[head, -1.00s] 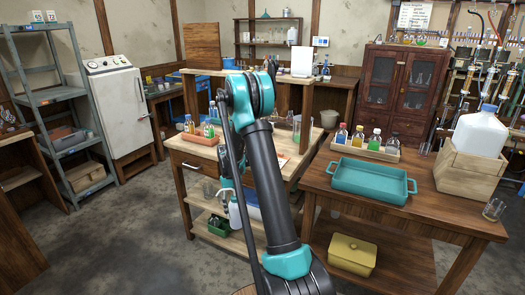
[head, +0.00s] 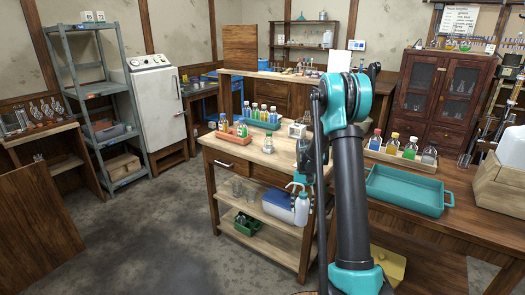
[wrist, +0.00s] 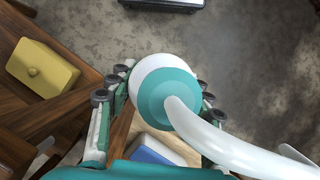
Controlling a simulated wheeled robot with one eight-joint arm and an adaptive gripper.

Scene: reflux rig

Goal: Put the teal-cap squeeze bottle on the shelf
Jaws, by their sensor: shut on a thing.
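The teal-cap squeeze bottle (head: 301,208) is white with a teal cap. It hangs upright at my gripper, in front of the wooden workbench's right side. In the wrist view, the bottle (wrist: 150,73) is seen from above, its teal cap and pale curved spout toward the camera. My gripper (wrist: 155,95) has a finger on each side of the bottle and is shut on it. In the head view my arm partly hides the gripper. A grey-blue metal shelf unit (head: 88,93) stands at the left; a wooden wall shelf (head: 300,45) hangs at the back.
The wooden workbench (head: 255,160) carries bottles in trays and has lower shelves. The right table holds a teal tray (head: 410,190) and a bottle rack. A white fridge (head: 157,105) stands beside the metal shelf. The floor (head: 150,220) at front left is clear.

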